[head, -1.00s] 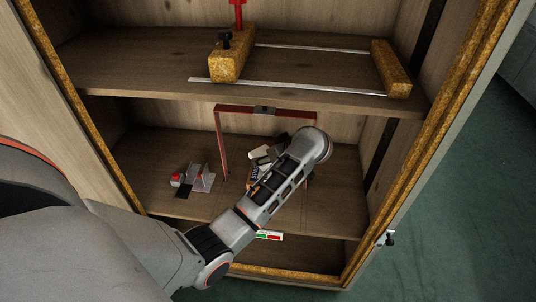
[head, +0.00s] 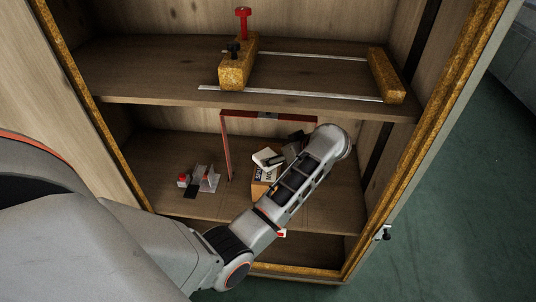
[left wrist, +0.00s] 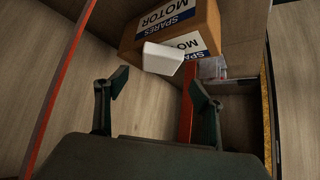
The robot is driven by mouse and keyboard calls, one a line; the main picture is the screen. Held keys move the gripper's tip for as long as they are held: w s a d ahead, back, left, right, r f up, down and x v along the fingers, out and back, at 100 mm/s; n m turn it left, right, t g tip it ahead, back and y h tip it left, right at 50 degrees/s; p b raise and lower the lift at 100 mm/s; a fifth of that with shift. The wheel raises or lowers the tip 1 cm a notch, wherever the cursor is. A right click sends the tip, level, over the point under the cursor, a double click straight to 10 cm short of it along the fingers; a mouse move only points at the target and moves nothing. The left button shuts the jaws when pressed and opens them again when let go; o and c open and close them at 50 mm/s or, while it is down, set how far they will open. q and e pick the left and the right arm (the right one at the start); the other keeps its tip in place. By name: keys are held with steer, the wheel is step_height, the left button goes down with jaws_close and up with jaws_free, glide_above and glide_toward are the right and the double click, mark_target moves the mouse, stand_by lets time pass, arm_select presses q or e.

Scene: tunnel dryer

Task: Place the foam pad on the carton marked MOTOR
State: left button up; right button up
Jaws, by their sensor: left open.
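The brown carton marked MOTOR SPARES (head: 262,187) stands on the middle shelf of the cabinet, partly hidden by my left arm. In the left wrist view the carton (left wrist: 215,22) is at the top, its label upside down. A white block, apparently the foam pad (left wrist: 162,58), overlaps the carton's lower edge there; I cannot tell how it rests on it. A white piece, likely the pad (head: 266,158), shows at the carton in the head view. My left gripper (left wrist: 158,86) is open and empty, its fingers apart from the pad. My right gripper is not in view.
A red frame (head: 226,150) stands on the middle shelf near the carton. A grey metal piece (head: 208,180) with a red part sits to the left. The shelf above holds wooden blocks (head: 238,65) on metal rails. Cabinet side walls bound the space.

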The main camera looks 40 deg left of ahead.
arm_select(q)
steer(key=p+v, duration=0.1)
steer(key=v, duration=0.4)
steer(key=shift+d+p, duration=0.1)
steer(key=shift+p, duration=0.2)
